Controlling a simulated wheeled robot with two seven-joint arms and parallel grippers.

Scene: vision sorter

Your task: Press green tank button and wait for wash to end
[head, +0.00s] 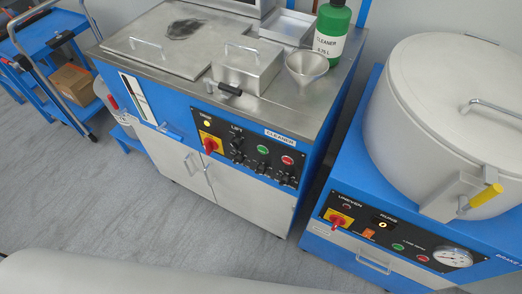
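The blue and steel cleaner machine (245,195) stands in the middle of the head view. Its black front panel carries a round green button (262,149) with a red button (287,160) to its right. A red and yellow rotary switch (210,145) is at the panel's left end, below a lit yellowish lamp (206,123). Black knobs sit between the switch and the buttons. The tank's flat steel lid (150,55) with a handle lies closed on top, so the inside is hidden. Neither of my grippers is in view.
A lidded steel box (245,68), a funnel (307,66), a green-and-white cleaner bottle (329,34) and a shallow tray (286,27) stand on the cleaner's top. A drum machine (440,110) with its own green button (397,247) stands right. Blue carts (50,38) stand left.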

